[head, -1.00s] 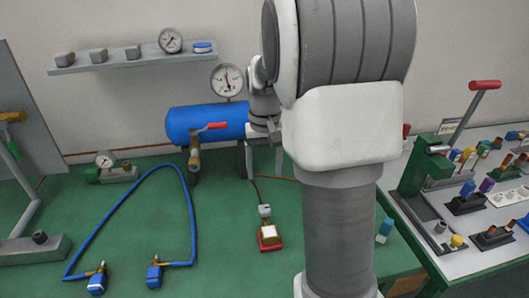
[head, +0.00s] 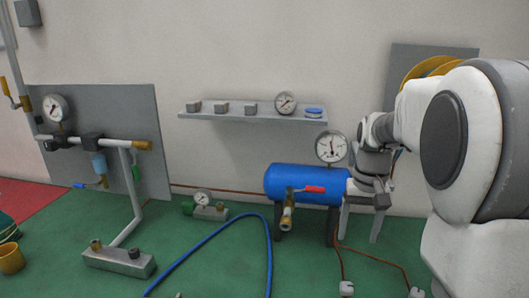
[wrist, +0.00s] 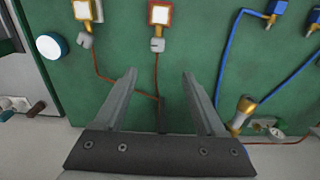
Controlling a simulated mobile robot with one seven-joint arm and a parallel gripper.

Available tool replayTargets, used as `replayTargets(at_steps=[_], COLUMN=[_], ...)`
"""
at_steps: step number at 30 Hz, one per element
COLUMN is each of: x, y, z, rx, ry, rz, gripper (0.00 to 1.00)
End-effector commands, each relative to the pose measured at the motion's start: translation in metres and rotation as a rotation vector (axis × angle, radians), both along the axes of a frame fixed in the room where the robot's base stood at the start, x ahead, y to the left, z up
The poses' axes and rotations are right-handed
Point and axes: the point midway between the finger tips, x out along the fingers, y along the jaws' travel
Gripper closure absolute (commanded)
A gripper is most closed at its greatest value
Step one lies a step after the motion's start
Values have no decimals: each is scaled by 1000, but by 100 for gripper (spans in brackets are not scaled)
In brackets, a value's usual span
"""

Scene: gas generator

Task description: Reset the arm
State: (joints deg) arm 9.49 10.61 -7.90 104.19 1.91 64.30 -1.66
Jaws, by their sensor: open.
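My gripper (wrist: 158,76) is open and empty, with its two long grey fingers spread in the wrist view. Its fingers point over the green bench top (wrist: 205,40), and nothing sits between them but a thin brown cable on the bench behind. In the head view my white and grey arm comes in from the right. My gripper hangs there with its fingers down, just right of the blue tank (head: 300,184). I cannot tell from the head view how far apart the two are.
A red-handled valve (head: 290,205) is on the tank, with a gauge (head: 331,147) above. A shelf (head: 252,117) holds small blocks and a gauge. A blue hose (head: 215,235) lies on the bench. A pipe stand (head: 130,200) stands left. Two small lit devices (wrist: 160,14) (wrist: 82,11) lie near my fingers.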

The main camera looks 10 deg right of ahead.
Motion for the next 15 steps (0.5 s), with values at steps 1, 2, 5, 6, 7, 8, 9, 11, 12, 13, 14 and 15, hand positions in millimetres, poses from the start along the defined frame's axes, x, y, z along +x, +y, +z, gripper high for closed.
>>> replayTargets(at_steps=[1, 2, 5, 6, 7, 8, 9, 11, 12, 13, 14, 15], x=[-6, -10, -27, -35, -42, -48, -56, -69, -78, -84, -91, -100], y=[6, 11, 27, 34, 39, 44, 51, 60, 66, 71, 75, 80], z=[8, 12, 29, 35, 39, 43, 48, 53, 57, 59, 61, 63], rx=[-1, -1, -5, -7, -8, -10, -12, -15, -19, -21, -24, -27], ry=[-20, -31, -82, -104, -120, -136, -157, -188, -210, -226, -242, -263], rz=[11, 18, 47, 59, 69, 79, 93, 111, 124, 134, 145, 158], gripper=[28, 28, 28, 28, 28, 28, 28, 28, 28, 28, 28, 28])
